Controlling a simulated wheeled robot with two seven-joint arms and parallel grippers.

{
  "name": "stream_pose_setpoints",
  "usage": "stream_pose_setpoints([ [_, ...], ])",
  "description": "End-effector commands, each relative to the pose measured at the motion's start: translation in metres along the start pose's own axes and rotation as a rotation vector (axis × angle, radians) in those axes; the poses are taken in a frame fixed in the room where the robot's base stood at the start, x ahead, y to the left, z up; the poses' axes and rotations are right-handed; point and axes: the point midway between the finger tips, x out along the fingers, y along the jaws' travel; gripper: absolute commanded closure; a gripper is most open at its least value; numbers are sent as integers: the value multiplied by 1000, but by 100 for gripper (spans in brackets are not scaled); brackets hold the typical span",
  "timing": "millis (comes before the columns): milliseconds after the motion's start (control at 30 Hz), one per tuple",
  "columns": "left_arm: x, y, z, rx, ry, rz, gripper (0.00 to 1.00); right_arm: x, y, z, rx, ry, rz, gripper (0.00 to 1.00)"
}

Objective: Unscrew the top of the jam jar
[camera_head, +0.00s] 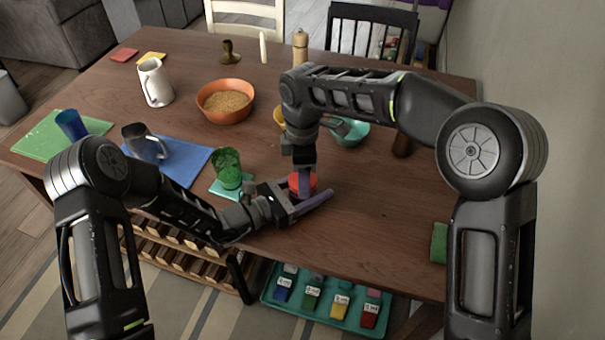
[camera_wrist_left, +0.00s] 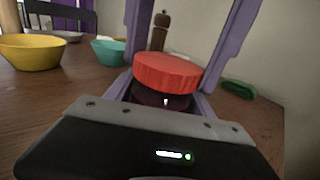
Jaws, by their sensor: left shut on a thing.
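The jam jar has a red lid (camera_head: 309,180), which also shows in the left wrist view (camera_wrist_left: 167,72). Its dark body (camera_wrist_left: 160,98) shows below the lid in the left wrist view. The jar stands upright near the table's front edge. My left gripper (camera_head: 306,205) comes in low from the left and is shut on the jar body. My right gripper (camera_head: 304,182) points down from above, with one purple finger across the lid in the head view. Purple fingers flank the lid in the left wrist view; whether the right gripper grips it I cannot tell.
A green glass (camera_head: 228,168) stands close left of the jar. An orange bowl (camera_head: 226,102), a teal bowl (camera_head: 352,134) and a yellow bowl (camera_wrist_left: 30,52) stand farther back. A pepper mill (camera_head: 300,46) stands at the back. The table's right front is mostly clear.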

Motion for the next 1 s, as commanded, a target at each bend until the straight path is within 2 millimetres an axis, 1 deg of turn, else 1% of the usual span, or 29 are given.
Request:
stream_pose_setpoints([
  [167, 0, 0, 0, -1, 1, 0, 100, -2, 0, 0, 0, 0, 0, 87],
  [700, 0, 0, 0, -1, 1, 0, 100, -20, 0, 0, 0, 0, 1, 87],
  [1000, 0, 0, 0, -1, 1, 0, 100, -22, 0, 0, 0, 0, 0, 87],
])
